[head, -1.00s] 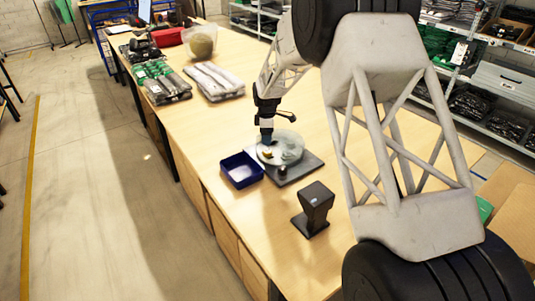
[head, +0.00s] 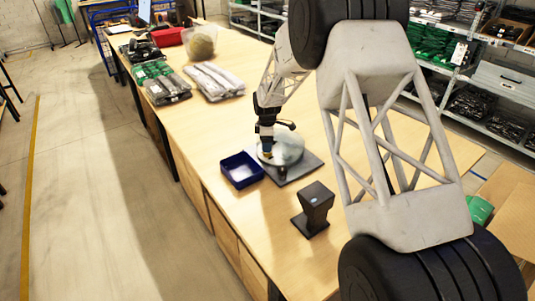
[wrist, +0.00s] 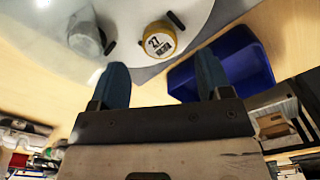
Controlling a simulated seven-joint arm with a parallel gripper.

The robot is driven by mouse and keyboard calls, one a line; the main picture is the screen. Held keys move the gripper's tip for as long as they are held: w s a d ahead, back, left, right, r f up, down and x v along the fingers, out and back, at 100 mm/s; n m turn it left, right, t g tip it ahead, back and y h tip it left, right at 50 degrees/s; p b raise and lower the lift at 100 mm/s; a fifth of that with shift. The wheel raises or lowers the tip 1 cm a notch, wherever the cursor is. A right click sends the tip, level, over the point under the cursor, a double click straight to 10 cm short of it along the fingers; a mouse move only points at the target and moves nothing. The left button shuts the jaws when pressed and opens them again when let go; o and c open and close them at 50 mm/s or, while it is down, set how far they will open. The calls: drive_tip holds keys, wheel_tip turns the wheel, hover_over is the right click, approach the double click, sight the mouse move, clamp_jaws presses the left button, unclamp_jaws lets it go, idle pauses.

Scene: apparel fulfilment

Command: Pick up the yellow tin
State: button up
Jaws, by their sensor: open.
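The yellow tin (wrist: 160,42) shows in the wrist view with a pale label reading 27. It stands on a round pale disc (wrist: 135,12), near the disc's edge. My gripper (wrist: 162,78) is open and empty, its two blue fingers spread apart with the tin just beyond the gap between them. In the head view my gripper (head: 267,152) points down over the near left part of the disc (head: 286,149). A small bit of the yellow tin (head: 267,156) shows at the fingertips there; the rest is hidden.
An open blue bin (head: 241,169) stands close to the left of the disc. A clear cup-like object (wrist: 86,38) sits near the tin, with small black pieces around. A black stand (head: 315,208) is nearer on the table. Bagged garments (head: 214,81) lie farther back.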

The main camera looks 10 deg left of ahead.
drive_tip(key=shift+f, duration=2.05)
drive_tip(key=shift+c, duration=0.3)
drive_tip(key=c, duration=0.9)
